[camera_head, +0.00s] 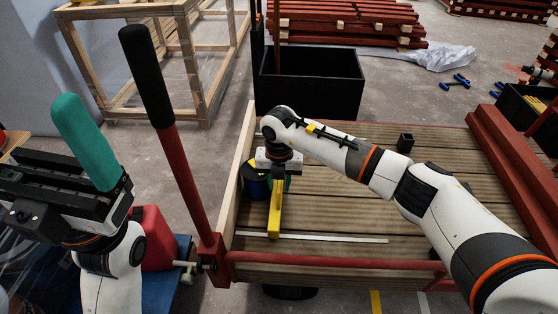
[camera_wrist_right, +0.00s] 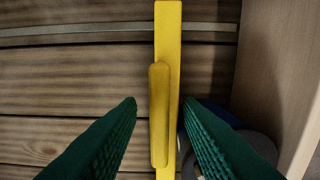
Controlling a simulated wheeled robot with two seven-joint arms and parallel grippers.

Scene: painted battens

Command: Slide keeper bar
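The yellow keeper bar (camera_head: 275,215) lies over the brown slatted deck (camera_head: 330,200). In the right wrist view the bar (camera_wrist_right: 168,25) runs top to bottom, with a raised yellow grip (camera_wrist_right: 159,115) along it. My right gripper (camera_head: 277,180) is above the far part of the bar, pointing down. In the right wrist view its green fingers (camera_wrist_right: 160,107) are apart, one on each side of the grip, with gaps on both sides. My left gripper (camera_head: 85,140) is raised at the left; only one teal finger shows clearly.
A red lever (camera_head: 185,185) with a black handle stands at the deck's left front corner. A pale wooden rail (camera_head: 238,175) edges the deck's left side, near a dark round roll (camera_head: 256,185). A thin pale strip (camera_head: 330,239) lies across the deck. A black bin (camera_head: 315,85) stands behind.

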